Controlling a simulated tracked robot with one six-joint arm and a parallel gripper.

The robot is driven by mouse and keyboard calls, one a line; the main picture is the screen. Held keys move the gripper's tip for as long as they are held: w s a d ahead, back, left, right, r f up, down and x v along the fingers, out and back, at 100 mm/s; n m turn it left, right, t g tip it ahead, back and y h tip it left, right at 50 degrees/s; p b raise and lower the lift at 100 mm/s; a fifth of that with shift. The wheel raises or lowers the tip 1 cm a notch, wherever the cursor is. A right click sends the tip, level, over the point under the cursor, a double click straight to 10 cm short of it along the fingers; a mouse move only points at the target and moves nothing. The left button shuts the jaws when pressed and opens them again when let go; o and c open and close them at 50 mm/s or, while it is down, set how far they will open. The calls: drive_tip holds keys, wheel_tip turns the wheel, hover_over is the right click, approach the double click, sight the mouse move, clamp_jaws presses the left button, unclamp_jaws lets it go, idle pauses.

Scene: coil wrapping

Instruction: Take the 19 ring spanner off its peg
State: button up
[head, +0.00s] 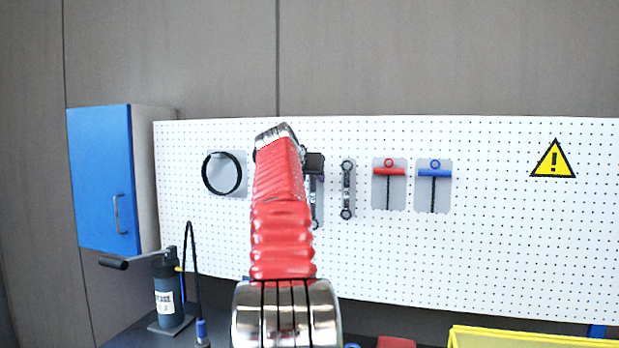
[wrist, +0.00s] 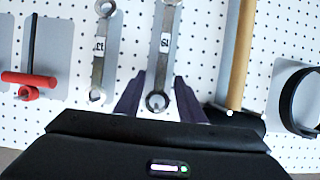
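Two ring spanners hang side by side on the pegboard. In the wrist view one spanner (wrist: 163,50) lies between my gripper's fingers, and the other spanner (wrist: 104,50) hangs to the left, outside them. Both carry small white labels; the one between the fingers seems to read 19 upside down, but it is blurred. My gripper (wrist: 160,86) is open, with one dark finger on each side of the spanner's ring end and gaps showing on both sides. In the head view my red arm partly hides the nearer spanner (head: 315,208); the other spanner (head: 347,190) is clear.
A wooden-handled hammer (wrist: 240,50) hangs close to the right finger in the wrist view. A black ring (head: 222,173), a red T-handle (head: 388,173) and a blue T-handle (head: 434,173) hang on the pegboard (head: 520,250). A blue cabinet (head: 100,180) stands left.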

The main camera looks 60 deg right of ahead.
drive_tip(key=shift+c, duration=0.4)
clamp_jaws()
idle(0.4)
